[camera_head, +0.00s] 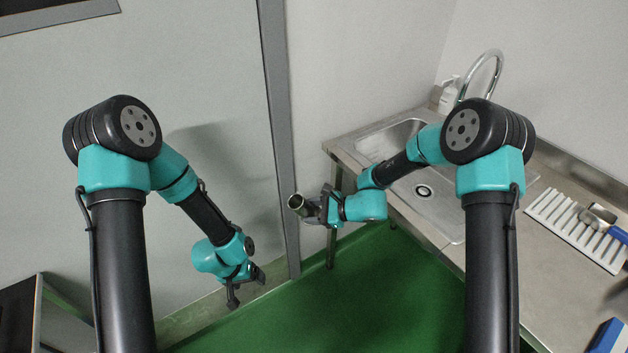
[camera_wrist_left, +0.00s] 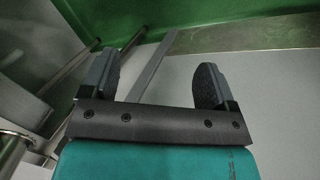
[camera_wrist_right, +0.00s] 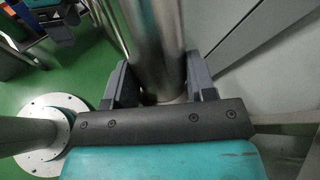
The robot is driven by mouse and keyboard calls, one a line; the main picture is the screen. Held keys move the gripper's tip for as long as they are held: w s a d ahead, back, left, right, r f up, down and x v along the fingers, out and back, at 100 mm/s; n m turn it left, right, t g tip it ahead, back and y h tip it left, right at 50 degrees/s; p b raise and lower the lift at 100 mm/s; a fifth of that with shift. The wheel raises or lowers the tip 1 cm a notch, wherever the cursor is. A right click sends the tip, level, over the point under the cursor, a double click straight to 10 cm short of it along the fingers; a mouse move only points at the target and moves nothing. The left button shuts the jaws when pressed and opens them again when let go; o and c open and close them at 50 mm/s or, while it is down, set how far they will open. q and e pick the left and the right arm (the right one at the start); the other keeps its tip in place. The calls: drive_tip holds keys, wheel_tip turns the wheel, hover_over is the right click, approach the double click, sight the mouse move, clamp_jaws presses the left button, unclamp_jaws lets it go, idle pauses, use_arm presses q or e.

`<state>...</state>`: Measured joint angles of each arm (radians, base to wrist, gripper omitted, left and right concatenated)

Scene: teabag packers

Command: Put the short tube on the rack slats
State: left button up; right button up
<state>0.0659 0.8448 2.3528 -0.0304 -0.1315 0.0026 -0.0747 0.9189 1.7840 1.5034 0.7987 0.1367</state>
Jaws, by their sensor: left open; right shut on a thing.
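The short tube (camera_head: 298,203) is a shiny metal cylinder held in the air in front of the sink unit. My right gripper (camera_head: 322,208) is shut on it. In the right wrist view the tube (camera_wrist_right: 155,40) stands between the two fingers (camera_wrist_right: 158,85) and runs out of the top of the picture. The rack slats (camera_head: 578,228) are white and lie on the steel counter at the right; some metal and blue things rest on them. My left gripper (camera_head: 246,288) is open and empty, low at the left; its spread fingers show in the left wrist view (camera_wrist_left: 155,88).
A steel sink (camera_head: 440,205) with a curved tap (camera_head: 484,75) and a white bottle (camera_head: 448,97) lies between the tube and the rack. A blue object (camera_head: 608,338) sits at the counter's right front. The green floor (camera_head: 330,310) is open below my arms.

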use_arm(q)
drive_tip(key=s+a+f+n, duration=0.1)
drive_tip(key=s+f, duration=0.2)
drive_tip(key=s, duration=0.4)
drive_tip(key=shift+s+a, duration=0.15)
drive_tip(key=shift+a, duration=0.15)
use_arm(e)
drive_tip(key=s+d+r+n+g, duration=0.3)
drive_tip(key=d+r+n+g, duration=0.1)
drive_tip(key=d+r, duration=0.7)
drive_tip(key=shift+s+r+n+g, duration=0.3)
drive_tip(key=shift+s+r+g, duration=0.05)
drive_tip(key=shift+g, duration=0.35)
use_arm(q)
drive_tip(key=shift+d, duration=0.1)
